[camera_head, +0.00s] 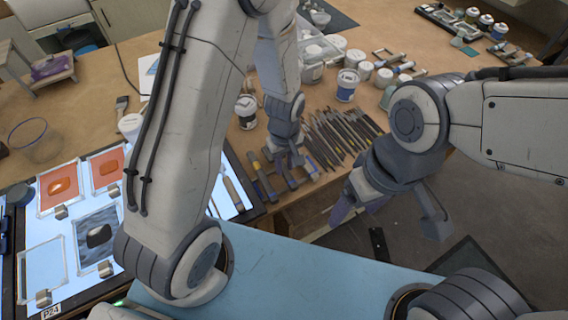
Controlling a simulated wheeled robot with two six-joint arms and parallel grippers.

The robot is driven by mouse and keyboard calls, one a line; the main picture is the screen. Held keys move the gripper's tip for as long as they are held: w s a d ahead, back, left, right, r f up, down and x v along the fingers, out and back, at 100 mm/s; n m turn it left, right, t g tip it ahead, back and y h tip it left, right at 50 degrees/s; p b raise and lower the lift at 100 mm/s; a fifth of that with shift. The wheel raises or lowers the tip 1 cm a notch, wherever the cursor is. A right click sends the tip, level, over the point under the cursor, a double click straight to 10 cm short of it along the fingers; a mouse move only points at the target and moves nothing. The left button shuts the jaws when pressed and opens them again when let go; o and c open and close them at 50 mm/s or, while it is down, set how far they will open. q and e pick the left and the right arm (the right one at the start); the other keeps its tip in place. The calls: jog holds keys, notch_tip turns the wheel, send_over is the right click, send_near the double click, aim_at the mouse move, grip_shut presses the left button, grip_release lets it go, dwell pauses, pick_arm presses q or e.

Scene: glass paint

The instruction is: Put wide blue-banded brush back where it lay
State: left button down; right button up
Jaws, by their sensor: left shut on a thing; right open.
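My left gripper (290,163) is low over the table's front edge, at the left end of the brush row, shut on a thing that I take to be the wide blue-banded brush. The fingers and arm hide most of it, and I cannot tell whether it touches the table. Several wide flat brushes (258,178) lie just left of the gripper. A row of thin dark-handled brushes (340,136) lies to its right. My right gripper (393,212) is open and empty, off the table's front edge over the floor.
A lit panel (68,225) with orange and dark glass pieces is at the left. A clear glass bowl (34,138) stands far left. Bare tabletop (420,48) lies at the back right.

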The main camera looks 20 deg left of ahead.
pick_arm(q)
jog(key=shift+f, duration=0.3)
dwell(0.5)
jog(key=c, duration=0.6)
grip_release()
jog(key=shift+r, duration=0.15)
notch_tip(320, 180, up, 10)
jog(key=b, duration=0.2)
jog(key=s+d+r+m+b, duration=0.2)
jog(key=s+d+m, duration=0.1)
jog(key=s+m, duration=0.4)
jog(key=s+d+r+m+h+b, duration=0.1)
jog(key=s+d+m, duration=0.3)
jog(key=s+m, duration=0.4)
jog(key=s+r+b, duration=0.1)
jog(key=s, duration=0.1)
jog(key=shift+s+d+m, duration=0.2)
jog(key=shift+s+m, duration=0.1)
